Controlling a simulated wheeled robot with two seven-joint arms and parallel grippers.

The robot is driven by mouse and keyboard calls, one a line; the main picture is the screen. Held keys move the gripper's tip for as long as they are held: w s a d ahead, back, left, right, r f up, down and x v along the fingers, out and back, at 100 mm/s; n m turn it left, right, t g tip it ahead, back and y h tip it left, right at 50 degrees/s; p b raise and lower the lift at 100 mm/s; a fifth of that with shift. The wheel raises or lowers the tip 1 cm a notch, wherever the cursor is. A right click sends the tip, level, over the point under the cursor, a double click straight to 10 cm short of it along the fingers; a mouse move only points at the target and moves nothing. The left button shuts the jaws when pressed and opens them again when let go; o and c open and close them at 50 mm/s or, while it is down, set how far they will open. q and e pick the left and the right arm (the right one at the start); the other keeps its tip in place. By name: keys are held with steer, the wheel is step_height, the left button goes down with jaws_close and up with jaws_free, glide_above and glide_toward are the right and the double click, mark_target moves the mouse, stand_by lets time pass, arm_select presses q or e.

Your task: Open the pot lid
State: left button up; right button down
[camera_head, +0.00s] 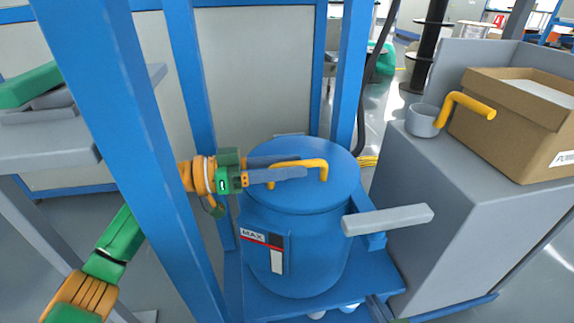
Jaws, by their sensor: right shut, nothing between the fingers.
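The blue pot (320,255) stands upright in a blue frame, with a "MAX" label on its front. Its round blue lid (338,195) sits on top, with a yellow bar handle (312,163). My left gripper (303,165) is over the lid, its two grey fingers apart and lying along either side of the handle. I cannot tell whether the fingers touch the handle. Part of my left arm is hidden behind a blue post. My right gripper is not in view.
Blue posts (135,130) stand in front of and behind my left arm. A grey bar (388,220) juts out at the pot's right. A grey cabinet (440,240) holds a cardboard box (500,125) and a grey cup with a yellow handle (422,122).

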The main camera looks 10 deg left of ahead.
arm_select(q)
jaws_close()
stand_by(1.3)
